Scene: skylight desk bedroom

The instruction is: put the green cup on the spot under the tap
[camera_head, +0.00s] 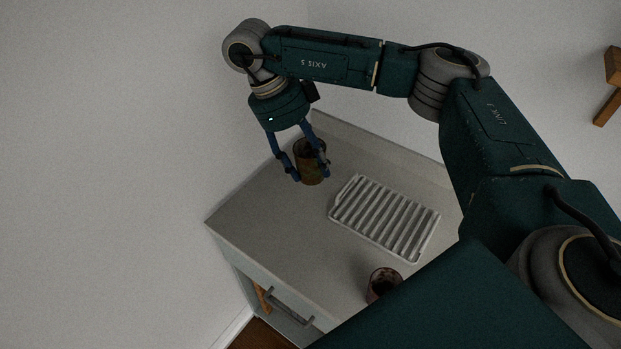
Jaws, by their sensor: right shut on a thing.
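A dark olive-brown cup (310,168), which I take for the green cup, is upright between the blue fingers of my right gripper (311,177). The gripper comes down from above and is shut on the cup. The cup is at the back left part of the grey counter (268,208); I cannot tell if its base touches the top. I cannot make out a tap or a marked spot under one. My left gripper is not in view.
A white ribbed rack (342,207) lies on the counter right of the held cup. A dark reddish cup (372,288) stands nearer the front, partly hidden by my arm. A raised ledge (345,127) and walls bound the back. The counter's left front is clear.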

